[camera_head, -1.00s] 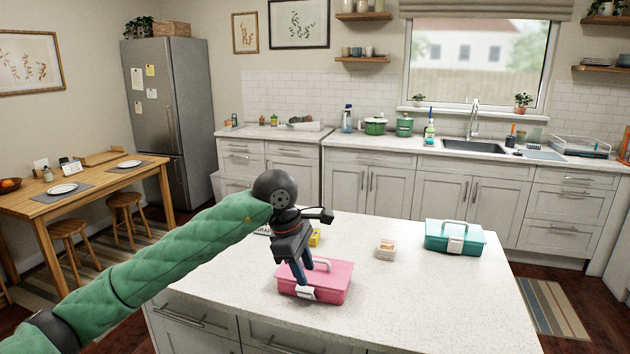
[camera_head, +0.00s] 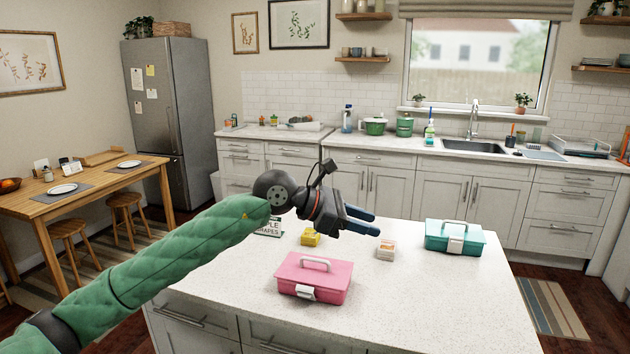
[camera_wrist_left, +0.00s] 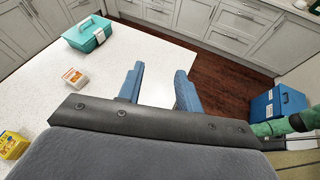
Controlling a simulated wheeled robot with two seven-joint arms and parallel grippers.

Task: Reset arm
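My left gripper (camera_head: 376,223) is raised above the white island counter (camera_head: 420,285), its blue fingers pointing right in the head view. In the left wrist view its two fingers (camera_wrist_left: 160,72) stand apart with nothing between them. The pink lidded box (camera_head: 314,278) sits on the counter below and left of the fingers, apart from them. Its handle is up and its lid is shut. My right gripper does not show; a green arm part shows at the right of the left wrist view.
A teal box (camera_head: 454,238) stands at the counter's right. A small orange and white box (camera_head: 386,249), a yellow box (camera_head: 311,237) and a partly hidden sign (camera_head: 268,229) stand on it too. A blue box (camera_wrist_left: 278,104) shows beyond the counter. The front right counter is clear.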

